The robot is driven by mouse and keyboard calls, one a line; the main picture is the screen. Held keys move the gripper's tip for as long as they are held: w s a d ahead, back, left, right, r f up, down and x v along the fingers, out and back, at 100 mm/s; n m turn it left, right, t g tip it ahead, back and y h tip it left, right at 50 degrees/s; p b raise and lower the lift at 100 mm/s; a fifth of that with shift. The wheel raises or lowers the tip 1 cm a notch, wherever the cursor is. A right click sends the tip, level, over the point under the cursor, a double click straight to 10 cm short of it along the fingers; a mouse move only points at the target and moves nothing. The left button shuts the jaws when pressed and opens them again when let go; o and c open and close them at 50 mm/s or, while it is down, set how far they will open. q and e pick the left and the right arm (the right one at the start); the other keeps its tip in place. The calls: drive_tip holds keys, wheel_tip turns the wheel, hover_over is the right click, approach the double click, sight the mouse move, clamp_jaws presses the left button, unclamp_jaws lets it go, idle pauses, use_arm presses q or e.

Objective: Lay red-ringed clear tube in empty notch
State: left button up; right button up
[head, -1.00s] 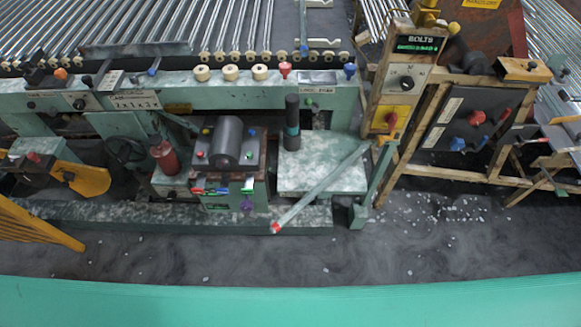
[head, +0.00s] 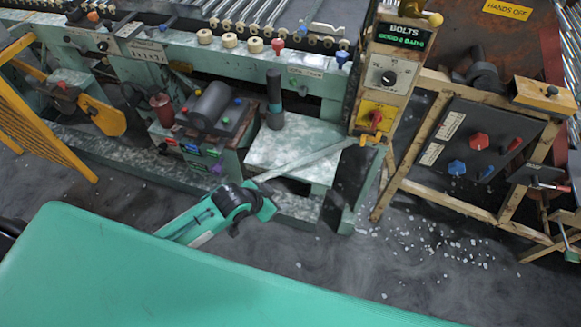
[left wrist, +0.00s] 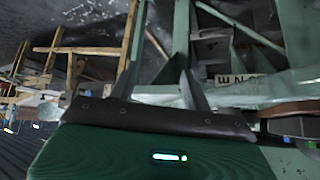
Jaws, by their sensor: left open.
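A pale, see-through rod, seemingly the clear tube (head: 315,158), slants across the mottled green-white plate (head: 280,150) of the machine. Its upper right end is near the yellow switch post. Its lower left end is at my left gripper, and no red ring shows there now. My left gripper (head: 262,196) is just in front of the plate, close to this end; I cannot tell whether it touches. In the left wrist view the two grey fingers of my left gripper (left wrist: 160,82) stand apart, with nothing clearly between them. I cannot make out an empty notch. My right gripper is not in view.
A grey cylinder (head: 210,102) on a block and a dark upright post (head: 274,98) stand by the plate. A wooden-framed control panel (head: 470,145) is to the right. Sloping glass rods (head: 240,12) lie behind. A teal surface (head: 180,275) fills the front.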

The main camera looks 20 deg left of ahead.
use_arm(q)
drive_tip(key=w+a+r+m+h+b, duration=0.1)
drive_tip(key=w+a+r+m, duration=0.1)
drive_tip(key=a+r, duration=0.3)
drive_tip(key=w+a+r+m+h, duration=0.1)
drive_tip(key=w+a+r, duration=0.15)
drive_tip(key=r, duration=0.45)
approach(283, 167)
drive_tip(key=w+f, duration=0.1)
drive_tip(key=w+d+f, duration=0.1)
drive_tip(key=shift+w+d+f, duration=0.1)
drive_tip(key=shift+w, duration=0.3)
drive_tip(key=shift+w+d+f, duration=0.25)
drive_tip(key=shift+d+f, duration=0.2)
drive_tip(key=shift+f, duration=0.15)
drive_tip(key=x, duration=0.3)
drive_tip(key=shift+s+d+f+p, duration=0.15)
drive_tip(key=shift+d+f+p, duration=0.15)
drive_tip(key=shift+p, duration=0.1)
drive_tip(key=shift+w+d+f, duration=0.1)
drive_tip(key=shift+w+f, duration=0.1)
drive_tip(key=shift+f, duration=0.1)
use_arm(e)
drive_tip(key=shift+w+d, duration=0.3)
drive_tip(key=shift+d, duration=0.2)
use_arm(q)
drive_tip(key=c, duration=1)
clamp_jaws()
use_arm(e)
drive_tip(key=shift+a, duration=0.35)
